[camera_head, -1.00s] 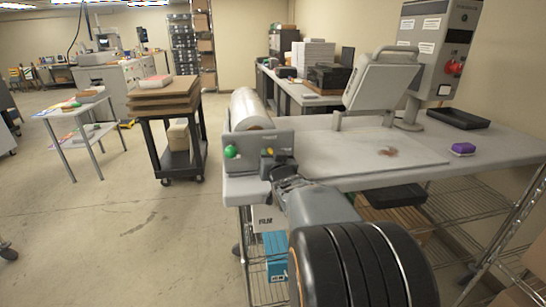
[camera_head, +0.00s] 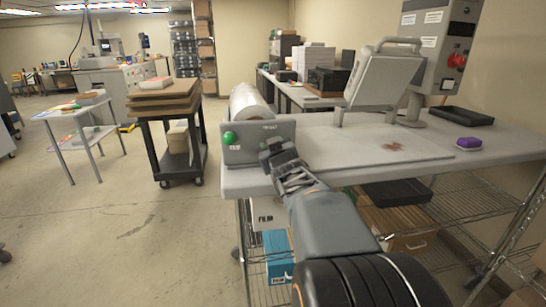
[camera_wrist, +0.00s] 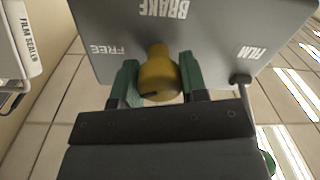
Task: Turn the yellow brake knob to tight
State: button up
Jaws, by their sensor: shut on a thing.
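The yellow brake knob (camera_wrist: 158,74) sits on a grey panel (camera_wrist: 205,45) in the wrist view, below the word BRAKE, which appears upside down. The word FREE shows to the knob's left in that view; no "tight" label is readable. A dark mark shows on the knob's near side. My gripper (camera_wrist: 160,84) has its green fingers on both sides of the knob and is shut on it. In the head view, my gripper (camera_head: 272,152) is at the panel (camera_head: 245,152) on the table's left end and hides the knob.
A green knob (camera_head: 229,138) is on the same panel, left of my gripper. A clear film roll (camera_head: 246,97) lies behind it. The floor to the left is open up to a cart (camera_head: 168,117).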

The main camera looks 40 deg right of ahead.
jog(key=n+b, duration=0.4)
jog(key=n, duration=0.2)
jog(key=shift+f, duration=0.2)
jog(key=n+b, duration=0.3)
jog(key=n, duration=0.3)
jog(key=shift+r+h, duration=0.1)
jog(key=shift+h, duration=0.2)
jog(key=shift+n, duration=0.3)
jog(key=o, duration=0.9)
